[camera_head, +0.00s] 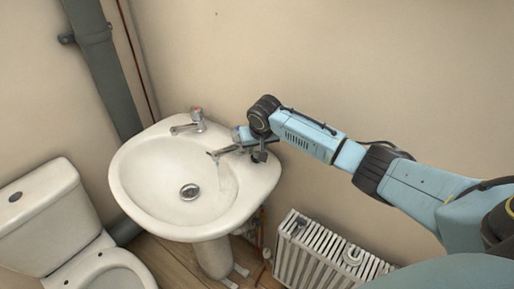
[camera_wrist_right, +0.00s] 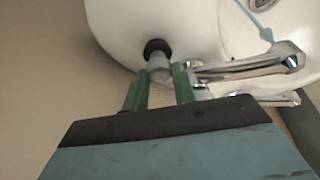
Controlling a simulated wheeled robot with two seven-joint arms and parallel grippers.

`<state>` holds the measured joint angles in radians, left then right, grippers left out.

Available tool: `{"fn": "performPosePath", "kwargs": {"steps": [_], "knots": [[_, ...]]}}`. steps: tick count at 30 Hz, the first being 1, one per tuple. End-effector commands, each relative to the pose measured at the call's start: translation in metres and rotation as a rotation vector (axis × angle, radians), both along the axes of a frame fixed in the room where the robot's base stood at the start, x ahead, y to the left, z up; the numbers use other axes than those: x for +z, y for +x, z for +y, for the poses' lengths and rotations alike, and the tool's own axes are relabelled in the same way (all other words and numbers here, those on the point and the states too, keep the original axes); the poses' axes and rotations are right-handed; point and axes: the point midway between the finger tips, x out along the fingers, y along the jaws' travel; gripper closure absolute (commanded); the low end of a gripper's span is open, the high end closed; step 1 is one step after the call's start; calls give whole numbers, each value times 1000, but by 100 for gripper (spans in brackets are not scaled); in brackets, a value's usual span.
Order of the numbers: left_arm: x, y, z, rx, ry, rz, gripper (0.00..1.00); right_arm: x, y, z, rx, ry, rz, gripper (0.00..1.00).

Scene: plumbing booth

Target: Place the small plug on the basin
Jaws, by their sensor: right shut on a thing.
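The white basin (camera_head: 140,190) stands on a pedestal against the wall, with a metal drain (camera_head: 190,192) in its bowl. My right gripper (camera_head: 259,154) is over the basin's right back rim, beside the right tap. In the right wrist view its two green fingers (camera_wrist_right: 160,88) are shut on the small plug (camera_wrist_right: 157,60), which has a grey body and a dark end. The dark end is against or just above the white basin surface (camera_wrist_right: 185,25); I cannot tell whether they touch. The plug is hard to make out in the head view. My left gripper is out of view.
A left tap (camera_head: 195,121) and a right tap (camera_head: 232,148) stand on the back rim. A toilet (camera_head: 45,215) is at left, a radiator (camera_head: 325,255) below right. The bowl is otherwise clear.

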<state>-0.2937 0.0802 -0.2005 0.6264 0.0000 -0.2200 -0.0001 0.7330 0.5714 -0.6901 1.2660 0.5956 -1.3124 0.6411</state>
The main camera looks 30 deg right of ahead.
Motion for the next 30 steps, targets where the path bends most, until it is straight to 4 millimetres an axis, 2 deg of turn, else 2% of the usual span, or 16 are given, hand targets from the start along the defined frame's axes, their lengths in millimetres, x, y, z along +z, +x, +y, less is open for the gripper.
{"fn": "performPosePath", "kwargs": {"steps": [8,9,13,23,26,30], "knots": [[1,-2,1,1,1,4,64,-3,0,0,0,1,1,97],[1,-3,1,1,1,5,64,-2,0,0,0,0,0,68],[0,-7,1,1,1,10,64,-2,0,0,0,0,1,52],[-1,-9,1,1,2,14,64,1,0,0,0,0,-1,52],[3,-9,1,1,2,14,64,10,-3,1,2,0,0,52],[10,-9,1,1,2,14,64,33,-12,3,1,0,-2,52]]}}
